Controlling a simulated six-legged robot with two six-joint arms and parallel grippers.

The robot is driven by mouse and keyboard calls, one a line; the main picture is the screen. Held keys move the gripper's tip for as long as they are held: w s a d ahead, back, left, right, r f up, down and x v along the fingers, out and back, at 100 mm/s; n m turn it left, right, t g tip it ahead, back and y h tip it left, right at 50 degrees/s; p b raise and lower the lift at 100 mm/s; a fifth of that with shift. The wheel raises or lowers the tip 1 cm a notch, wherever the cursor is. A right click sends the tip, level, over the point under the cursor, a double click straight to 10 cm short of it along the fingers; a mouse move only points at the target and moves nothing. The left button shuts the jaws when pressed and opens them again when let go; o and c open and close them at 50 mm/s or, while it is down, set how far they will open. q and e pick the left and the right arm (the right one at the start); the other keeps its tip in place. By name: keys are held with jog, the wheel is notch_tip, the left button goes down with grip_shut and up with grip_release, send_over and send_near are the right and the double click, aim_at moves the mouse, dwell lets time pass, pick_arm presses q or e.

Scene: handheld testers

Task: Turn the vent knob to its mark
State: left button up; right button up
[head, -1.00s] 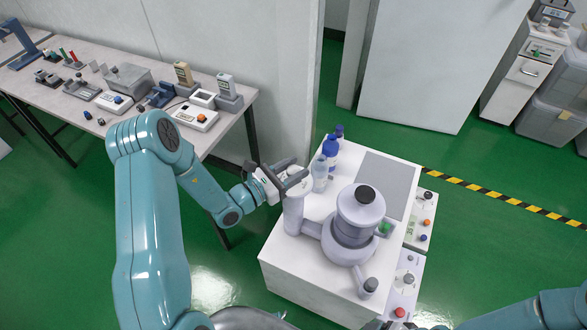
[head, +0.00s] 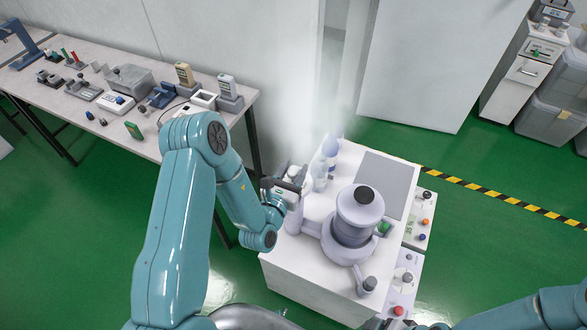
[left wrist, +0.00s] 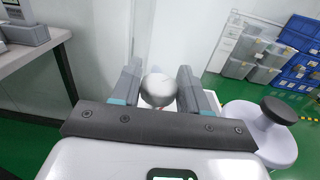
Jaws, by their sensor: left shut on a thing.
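The vent knob (left wrist: 158,91) shows as a round pale grey cap between the fingers in the left wrist view. My left gripper (left wrist: 158,82) is shut on it, with one finger on each side. In the head view my left gripper (head: 291,180) is at the top of the short side column (head: 293,219), left of the pot-shaped apparatus (head: 353,222). The gripper hides the knob there, and I cannot make out the mark. White vapour (head: 325,110) rises behind the gripper. My right arm enters at the lower right; its gripper is not clearly visible.
The apparatus stands on a white cabinet (head: 300,262). A grey pad (head: 385,180) lies free at its back. A bench (head: 75,115) with several testers stands at the left.

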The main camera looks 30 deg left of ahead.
dwell(0.3)
pick_arm(q)
jog(key=o, duration=0.9)
jog(key=shift+o, duration=0.2)
